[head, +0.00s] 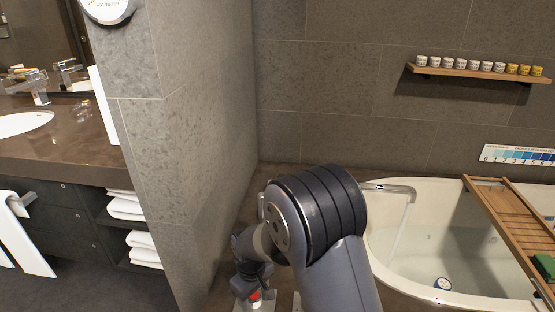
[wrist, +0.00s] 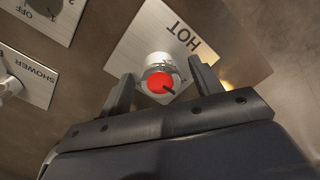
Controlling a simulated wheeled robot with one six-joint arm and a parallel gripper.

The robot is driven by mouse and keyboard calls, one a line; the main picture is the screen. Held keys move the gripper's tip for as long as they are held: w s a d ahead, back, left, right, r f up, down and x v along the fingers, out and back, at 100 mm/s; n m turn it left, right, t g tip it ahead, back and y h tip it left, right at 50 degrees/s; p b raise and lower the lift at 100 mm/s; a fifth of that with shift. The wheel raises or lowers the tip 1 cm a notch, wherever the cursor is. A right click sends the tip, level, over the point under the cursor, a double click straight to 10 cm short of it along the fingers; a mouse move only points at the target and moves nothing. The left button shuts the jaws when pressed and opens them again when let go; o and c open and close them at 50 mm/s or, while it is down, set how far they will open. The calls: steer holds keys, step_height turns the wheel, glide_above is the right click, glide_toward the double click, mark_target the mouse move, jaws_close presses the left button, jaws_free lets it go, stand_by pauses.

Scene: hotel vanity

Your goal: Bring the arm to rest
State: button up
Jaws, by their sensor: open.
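My gripper (wrist: 160,90) is open in the wrist view, with its two dark fingers on either side of a metal knob with a red face (wrist: 159,79). The knob sits on a plate marked HOT (wrist: 190,42). I cannot tell whether the fingers touch the knob. In the head view my arm (head: 310,220) is bent in the lower middle and reaches down beside the bathtub. The red knob (head: 255,296) shows small at the bottom there, and the gripper is mostly hidden behind the arm.
A plate marked SHOWER (wrist: 25,75) and a plate marked OFF (wrist: 45,15) lie beside the HOT plate. The white bathtub (head: 400,285) with a spout (head: 390,188) and wooden rack (head: 510,220) is right of my arm. A tiled wall (head: 195,130) stands left.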

steer(key=shift+r, duration=0.2)
stand_by(0.4)
step_height(320, 180, up, 11)
steer(key=p, duration=0.3)
step_height(320, 180, down, 11)
steer(key=b, duration=0.3)
steer(key=shift+f, duration=0.2)
steer(key=m, duration=0.4)
steer(key=m+b, duration=0.1)
steer(key=m, duration=0.3)
steer(key=shift+m, duration=0.3)
steer(key=m+b, duration=0.1)
steer(key=m, duration=0.3)
steer(key=shift+m, duration=0.3)
steer(key=m+b, duration=0.2)
steer(key=m, duration=0.2)
steer(key=shift+m, duration=0.3)
steer(key=shift+r+p, duration=0.7)
steer(key=shift+r, duration=1.7)
